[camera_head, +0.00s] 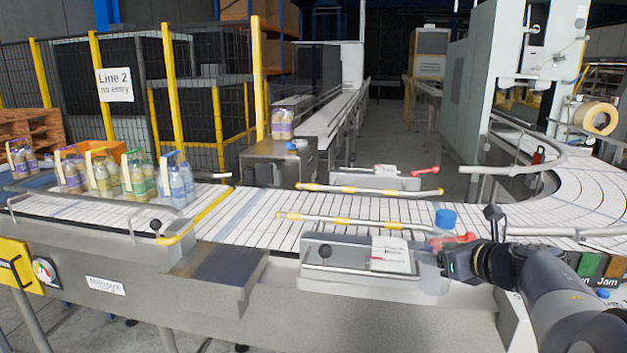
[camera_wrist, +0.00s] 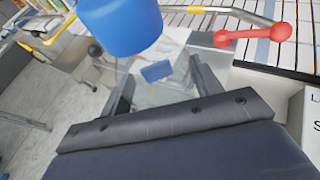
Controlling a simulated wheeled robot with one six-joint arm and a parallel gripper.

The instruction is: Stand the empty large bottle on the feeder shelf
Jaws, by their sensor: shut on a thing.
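The large bottle is clear, with a blue cap (camera_head: 445,218). Its see-through body (camera_head: 434,284) is hard to make out against the grey machine front. My gripper (camera_head: 443,263) is shut on the bottle from the right, below the cap, and holds it roughly upright in front of the conveyor. In the wrist view the blue cap (camera_wrist: 120,25) is large at the top, and the clear body (camera_wrist: 150,90) is between the two dark fingers. A flat grey metal shelf (camera_head: 218,268) juts from the conveyor front, left of the bottle; no label marks it as the feeder shelf.
A guide bracket with a paper note (camera_head: 390,254) stands just left of the bottle. A red handle (camera_head: 455,240) is close behind it. Bottle packs (camera_head: 175,182) sit on the conveyor (camera_head: 265,230) at left. The grey metal shelf is bare.

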